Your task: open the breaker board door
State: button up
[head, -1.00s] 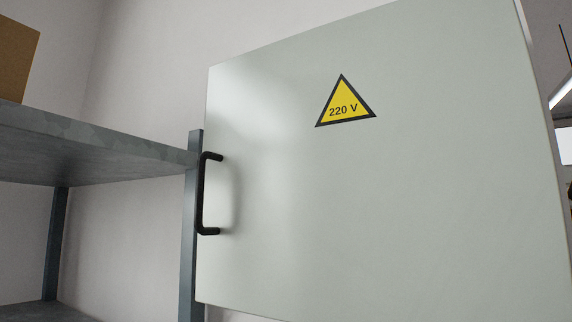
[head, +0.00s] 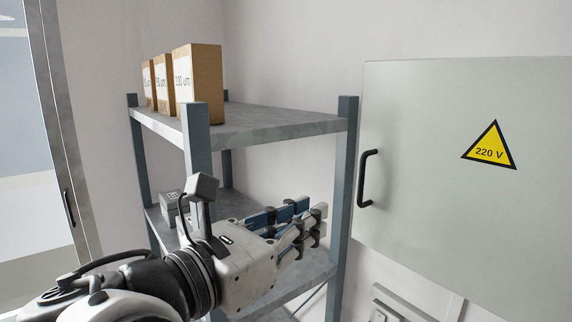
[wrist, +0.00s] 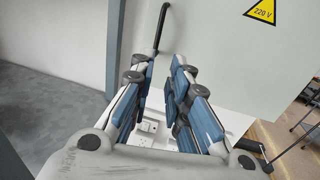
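The breaker board door (head: 425,215) is a pale grey-green panel on the right of the head view, and it looks shut. It bears a yellow 220 V triangle (head: 491,148). Its black bar handle (head: 363,180) stands upright near its left edge. My gripper (head: 319,222) is open and empty, left of the handle and a little lower, apart from it in the picture. In the wrist view, the blue-padded fingers of my gripper (wrist: 165,66) are spread, with the handle (wrist: 161,28) beyond their tips. The door also shows there (wrist: 225,60).
A grey metal shelf (head: 280,124) with several cardboard boxes (head: 200,85) stands left of the door. Its front right post (head: 342,210) is close to my gripper and the handle. A grey fixture (head: 400,305) sits on the wall below the door.

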aim_at(360, 183)
jog(key=x, duration=0.5)
jog(key=p+x, duration=0.1)
jog(key=x, duration=1.1)
jog(key=shift+w+r+p, duration=0.3)
jog(key=shift+w+r, duration=0.05)
jog(key=shift+r, duration=0.05)
grip_shut()
